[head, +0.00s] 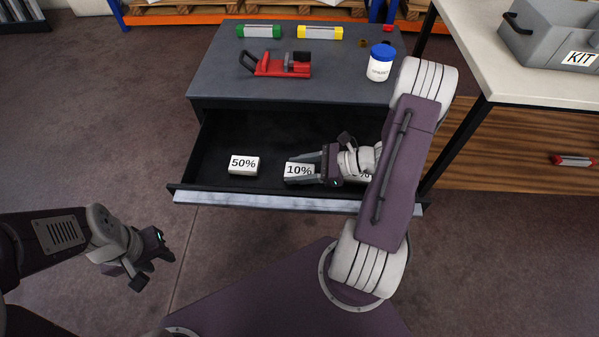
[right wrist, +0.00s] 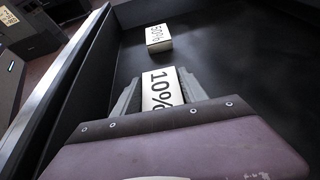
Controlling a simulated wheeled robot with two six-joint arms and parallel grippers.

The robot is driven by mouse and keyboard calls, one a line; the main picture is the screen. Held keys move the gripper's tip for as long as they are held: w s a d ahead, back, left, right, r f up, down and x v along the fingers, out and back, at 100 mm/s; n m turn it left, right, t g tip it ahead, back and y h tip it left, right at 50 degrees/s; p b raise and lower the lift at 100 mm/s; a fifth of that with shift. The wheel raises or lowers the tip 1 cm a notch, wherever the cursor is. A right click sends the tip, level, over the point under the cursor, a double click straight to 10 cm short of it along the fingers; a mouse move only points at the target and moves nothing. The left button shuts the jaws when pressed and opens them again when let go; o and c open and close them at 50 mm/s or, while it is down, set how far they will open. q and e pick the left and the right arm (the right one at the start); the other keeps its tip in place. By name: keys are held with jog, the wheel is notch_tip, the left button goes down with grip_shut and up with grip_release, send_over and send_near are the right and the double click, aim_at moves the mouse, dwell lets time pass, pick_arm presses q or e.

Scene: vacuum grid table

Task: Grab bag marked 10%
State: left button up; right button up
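The white bag marked 10% (head: 299,171) lies in the open drawer, label up. My right gripper (head: 303,169) reaches into the drawer from the right, with one finger on each side of this bag. In the right wrist view the 10% bag (right wrist: 161,90) sits between the fingers with almost no gap, and I cannot tell whether they press on it. The bag appears to be at drawer-floor level. My left gripper (head: 151,267) is open and empty, outside the drawer at the lower left.
A bag marked 50% (head: 243,165) lies to the left in the drawer (head: 290,203). Another white bag is mostly hidden behind my right arm. On the cabinet top (head: 325,85) are a red tool (head: 283,66), a white jar (head: 380,66) and green and yellow items.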

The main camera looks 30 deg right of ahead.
aim_at(297, 170)
jog(key=c, duration=0.6)
jog(key=shift+r, duration=0.25)
notch_tip(297, 170, up, 4)
jog(key=p, duration=0.2)
jog(key=shift+r+p, duration=0.2)
jog(key=shift+p, duration=0.15)
jog(key=d+r+p, duration=0.1)
jog(key=d+r, duration=0.1)
jog(key=d, duration=0.2)
jog(key=d+r+p, duration=0.1)
jog(key=d+r, duration=0.1)
jog(key=d, duration=0.1)
jog(key=d+r+p, duration=0.1)
jog(key=d+r, duration=0.1)
jog(key=d, duration=0.2)
jog(key=shift+w+d, duration=0.25)
jog(key=shift+d, duration=0.1)
